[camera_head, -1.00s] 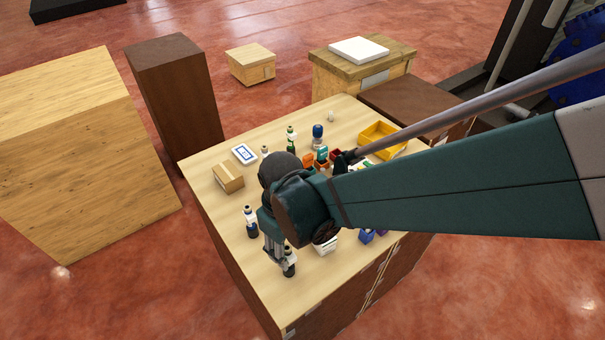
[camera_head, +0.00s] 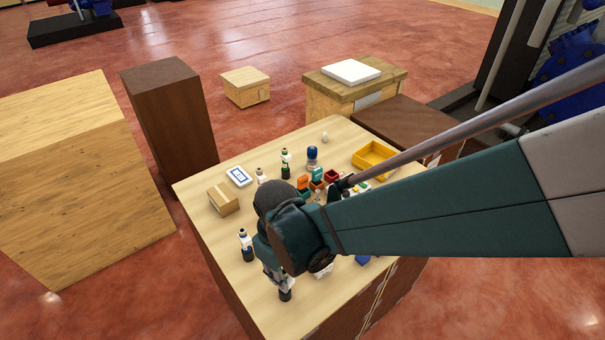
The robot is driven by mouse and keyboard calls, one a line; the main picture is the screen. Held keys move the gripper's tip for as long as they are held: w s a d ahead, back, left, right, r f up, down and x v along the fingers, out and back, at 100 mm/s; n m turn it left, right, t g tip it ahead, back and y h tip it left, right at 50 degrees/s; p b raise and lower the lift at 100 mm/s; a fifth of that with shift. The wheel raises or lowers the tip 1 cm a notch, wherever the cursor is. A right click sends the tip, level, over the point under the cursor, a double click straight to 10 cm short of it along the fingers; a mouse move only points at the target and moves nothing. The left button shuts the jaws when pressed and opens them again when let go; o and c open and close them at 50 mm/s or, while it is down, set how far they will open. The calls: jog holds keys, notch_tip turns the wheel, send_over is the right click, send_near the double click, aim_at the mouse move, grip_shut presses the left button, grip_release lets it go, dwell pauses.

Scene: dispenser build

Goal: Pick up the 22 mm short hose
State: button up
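I cannot make out the 22 mm short hose in this view; it is either hidden by my arm or too small to tell. My gripper (camera_head: 271,272) points down over the front part of the wooden work table (camera_head: 206,222). My own wrist covers most of it, so its fingers barely show. A small dark-and-white bottle (camera_head: 286,291) stands right beside the fingers, and I cannot tell whether they touch. Another such bottle (camera_head: 246,246) stands to the left of the gripper.
Small coloured bins (camera_head: 331,176) and a yellow tray (camera_head: 361,160) are right of centre. The table's left front is clear.

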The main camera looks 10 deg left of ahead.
grip_shut()
jog(key=shift+r, duration=0.15)
jog(key=shift+r, duration=4.85)
jog(key=shift+w, duration=0.1)
